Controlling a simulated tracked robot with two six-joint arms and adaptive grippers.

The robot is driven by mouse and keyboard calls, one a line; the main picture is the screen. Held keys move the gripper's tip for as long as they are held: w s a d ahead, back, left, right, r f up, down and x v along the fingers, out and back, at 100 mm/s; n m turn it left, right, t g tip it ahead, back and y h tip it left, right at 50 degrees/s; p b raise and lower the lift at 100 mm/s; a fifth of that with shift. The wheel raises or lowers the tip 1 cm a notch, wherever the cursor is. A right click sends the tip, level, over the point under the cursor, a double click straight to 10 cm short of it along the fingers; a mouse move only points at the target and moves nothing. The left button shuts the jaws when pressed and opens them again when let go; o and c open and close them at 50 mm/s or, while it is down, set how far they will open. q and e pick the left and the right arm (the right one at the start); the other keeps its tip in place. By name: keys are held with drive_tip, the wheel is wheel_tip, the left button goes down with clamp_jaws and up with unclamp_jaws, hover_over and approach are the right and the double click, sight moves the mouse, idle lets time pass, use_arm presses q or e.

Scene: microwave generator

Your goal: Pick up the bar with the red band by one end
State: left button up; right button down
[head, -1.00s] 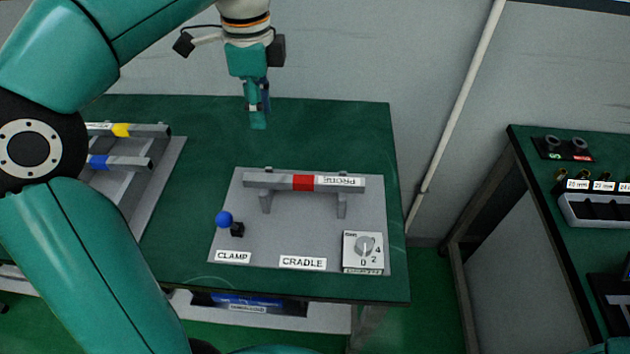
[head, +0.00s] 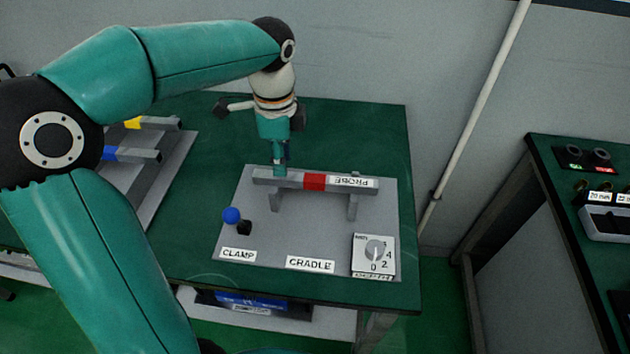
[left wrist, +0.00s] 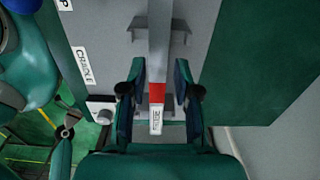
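The bar (head: 314,182) is grey with a red band at its middle and a white PROBE label on its right half. It rests level on two grey posts of the cradle on a grey board. My left gripper (head: 281,170) points down at the bar's left half, between its left end and the band. In the left wrist view, the bar (left wrist: 157,92) runs between the two fingers of my left gripper (left wrist: 160,70). The fingers are apart, with a visible gap on each side of the bar. My right gripper is not in view.
The grey board (head: 235,205) also carries a blue-knobbed clamp lever (head: 231,215) and a dial (head: 374,250). A rack (head: 170,165) with yellow- and blue-banded bars stands at left. A second table (head: 545,160) is at right, across a gap.

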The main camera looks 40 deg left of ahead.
use_arm(q)
wheel_tip(320, 180, down, 4)
drive_tip(key=shift+s+f, duration=0.1)
drive_tip(key=shift+f, duration=0.15)
clamp_jaws()
idle(0.3)
